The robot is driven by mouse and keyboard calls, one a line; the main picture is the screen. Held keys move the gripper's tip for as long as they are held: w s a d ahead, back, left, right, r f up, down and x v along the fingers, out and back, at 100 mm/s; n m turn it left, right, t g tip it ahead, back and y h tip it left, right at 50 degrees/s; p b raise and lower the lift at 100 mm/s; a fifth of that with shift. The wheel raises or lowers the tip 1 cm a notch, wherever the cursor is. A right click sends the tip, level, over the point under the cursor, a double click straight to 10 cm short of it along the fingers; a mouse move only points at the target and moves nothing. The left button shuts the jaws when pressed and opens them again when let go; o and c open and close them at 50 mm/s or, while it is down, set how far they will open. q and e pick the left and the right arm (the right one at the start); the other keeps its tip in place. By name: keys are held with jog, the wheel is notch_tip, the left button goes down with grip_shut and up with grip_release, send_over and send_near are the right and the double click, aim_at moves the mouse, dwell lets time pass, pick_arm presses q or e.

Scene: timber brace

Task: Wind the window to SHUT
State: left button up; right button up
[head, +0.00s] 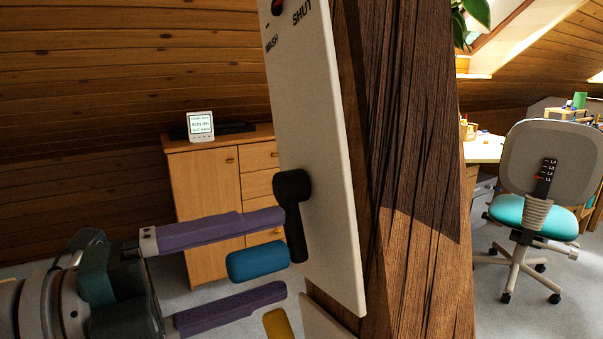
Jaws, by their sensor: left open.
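A white panel (315,130) is fixed to the timber post, with the words SHUT and WASH and part of a red mark at its top. A black crank (294,215) stands on the panel, its arm hanging down from the hub. A blue handle (257,262) sticks out to the left from the crank's lower end. My left gripper (283,254) comes in from the left, open. One purple finger is above the blue handle and the other below it, with gaps visible. The window is not clearly identifiable in this view. My right gripper is out of view.
The thick timber post (415,180) fills the middle right. A yellow piece (278,324) shows below the lower finger, beside a second white panel (325,323). A wooden cabinet (208,200) stands behind. An office chair (540,200) and desk are at the right.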

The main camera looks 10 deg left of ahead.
pick_arm(q)
jog(key=shift+v, duration=3.6)
